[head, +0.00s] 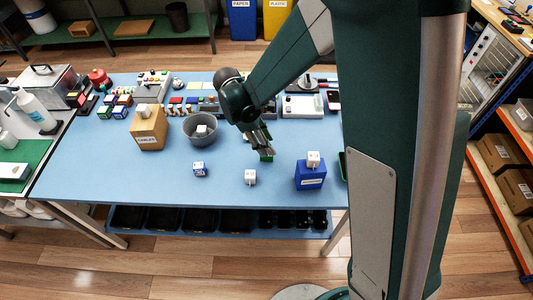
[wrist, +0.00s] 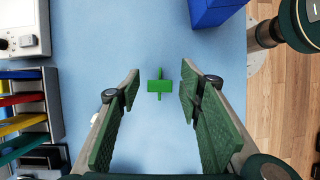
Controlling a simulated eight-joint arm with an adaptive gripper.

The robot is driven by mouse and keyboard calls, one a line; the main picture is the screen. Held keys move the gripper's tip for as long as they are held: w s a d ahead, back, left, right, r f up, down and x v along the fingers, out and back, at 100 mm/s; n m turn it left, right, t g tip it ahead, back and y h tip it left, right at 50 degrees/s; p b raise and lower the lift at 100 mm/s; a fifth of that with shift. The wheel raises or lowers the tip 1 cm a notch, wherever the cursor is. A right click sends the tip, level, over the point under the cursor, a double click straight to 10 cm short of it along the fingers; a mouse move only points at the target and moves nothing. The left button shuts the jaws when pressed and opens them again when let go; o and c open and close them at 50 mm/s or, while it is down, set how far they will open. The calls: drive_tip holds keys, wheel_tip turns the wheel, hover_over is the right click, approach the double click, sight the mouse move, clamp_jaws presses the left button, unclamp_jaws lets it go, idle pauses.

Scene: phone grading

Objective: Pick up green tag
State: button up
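The green tag (wrist: 158,86) lies on the blue table, a small green piece with a narrow bar across a wider block. In the wrist view it sits between and just beyond my open fingertips, apart from both. My gripper (wrist: 155,93) is open and empty, with green pads on both fingers. In the head view my gripper (head: 263,148) points down over the middle of the table, and the green tag (head: 267,157) shows partly behind its tips.
A blue box (head: 310,176) with a white block on top stands to the right. A grey bowl (head: 200,129) and a cardboard box (head: 148,128) are to the left. Devices line the table's back. Table around the tag is clear.

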drive_tip(key=c, duration=0.8)
drive_tip(key=shift+r+p, duration=0.6)
drive_tip(key=shift+r, duration=4.4)
